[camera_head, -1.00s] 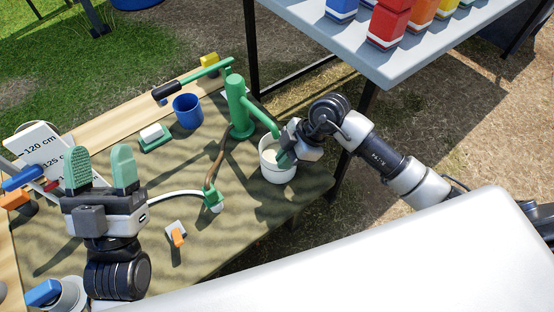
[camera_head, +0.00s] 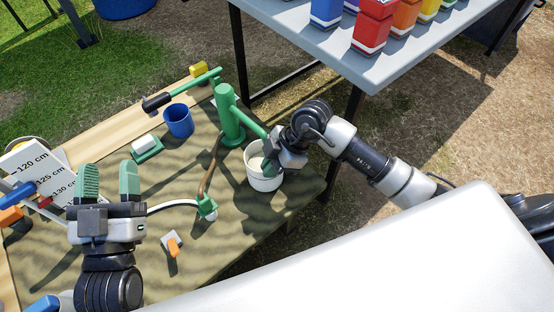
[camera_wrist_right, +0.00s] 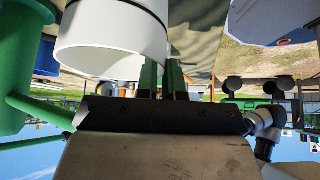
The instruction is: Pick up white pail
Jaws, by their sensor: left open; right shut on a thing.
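The white pail (camera_head: 262,182) stands upright under the spout of the green hand pump (camera_head: 231,118), near the right edge of the cloth-covered table. My right gripper (camera_head: 271,160) is shut on the pail's wall at its rim, on the right side. In the right wrist view the pail (camera_wrist_right: 105,45) fills the upper left, and the narrow green fingers (camera_wrist_right: 161,77) close at its edge. Whether the pail touches the table is hard to tell. My left gripper (camera_head: 108,179) is open and empty above the left part of the table.
A blue cup (camera_head: 178,121) and a soap-like white block on a green dish (camera_head: 147,147) are left of the pump. A hose (camera_head: 211,165) runs to a green fitting (camera_head: 206,206).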

